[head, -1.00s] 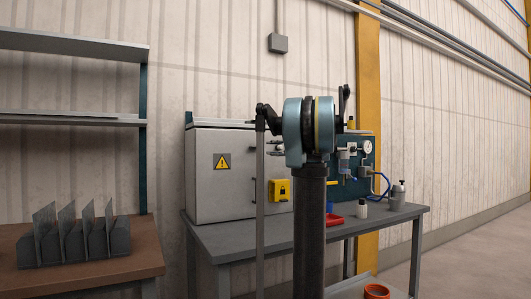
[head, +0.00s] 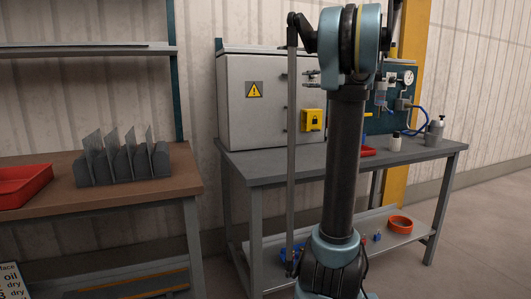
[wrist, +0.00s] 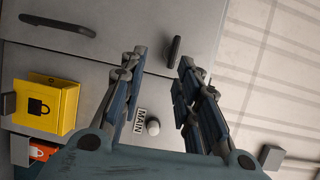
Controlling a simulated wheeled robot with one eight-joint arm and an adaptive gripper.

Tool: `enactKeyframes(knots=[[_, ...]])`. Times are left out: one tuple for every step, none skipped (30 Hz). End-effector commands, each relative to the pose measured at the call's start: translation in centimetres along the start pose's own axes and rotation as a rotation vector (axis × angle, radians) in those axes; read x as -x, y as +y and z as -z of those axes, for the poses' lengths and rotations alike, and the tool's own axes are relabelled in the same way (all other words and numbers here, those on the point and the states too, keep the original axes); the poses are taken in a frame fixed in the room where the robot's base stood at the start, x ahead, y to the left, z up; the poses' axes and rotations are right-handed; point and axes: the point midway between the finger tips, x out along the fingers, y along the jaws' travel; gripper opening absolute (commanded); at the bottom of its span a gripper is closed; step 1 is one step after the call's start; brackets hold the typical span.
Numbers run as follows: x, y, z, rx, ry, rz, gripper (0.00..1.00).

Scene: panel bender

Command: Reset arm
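My gripper (wrist: 162,62) is open and empty in the wrist view, its two fingers apart in front of the grey electrical cabinet (wrist: 85,55).
The cabinet stands on a grey workbench (head: 280,167) with a lower shelf holding an orange ring (head: 399,224). A spray bottle (head: 434,131) is at the bench's right end. On the left, a brown table (head: 110,207) carries a red tray (head: 22,184) and a slotted rack (head: 122,165).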

Motion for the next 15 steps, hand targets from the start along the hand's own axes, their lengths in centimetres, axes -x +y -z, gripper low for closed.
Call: enactKeyframes(knots=[[-0.2,1.1,-1.9,0.014,-0.018,-0.032,0.3],[-0.3,1.9,-3.1,0.026,-0.03,-0.057,0.3],[-0.3,3.1,-4.8,0.043,-0.046,-0.094,0.3],[-0.3,4.0,-6.2,0.056,-0.059,-0.124,0.3],[-0.2,5.1,-7.6,0.071,-0.074,-0.154,0.3],[-0.1,6.4,-9.3,0.09,-0.092,-0.194,0.3],[0.1,7.5,-10.7,0.105,-0.106,-0.224,0.3],[0.3,8.6,-12.0,0.12,-0.12,-0.255,0.3],[0.6,10.0,-13.6,0.14,-0.137,-0.295,0.3],[0.9,11.1,-14.9,0.156,-0.151,-0.325,0.3],[1.2,12.2,-16.1,0.171,-0.164,-0.355,0.3],[1.8,13.7,-17.6,0.192,-0.181,-0.394,0.3],[2.2,14.8,-18.8,0.208,-0.194,-0.423,0.3],[2.6,16.0,-19.9,0.224,-0.207,-0.453,0.3],[3.3,17.5,-21.3,0.246,-0.224,-0.492,0.3]])
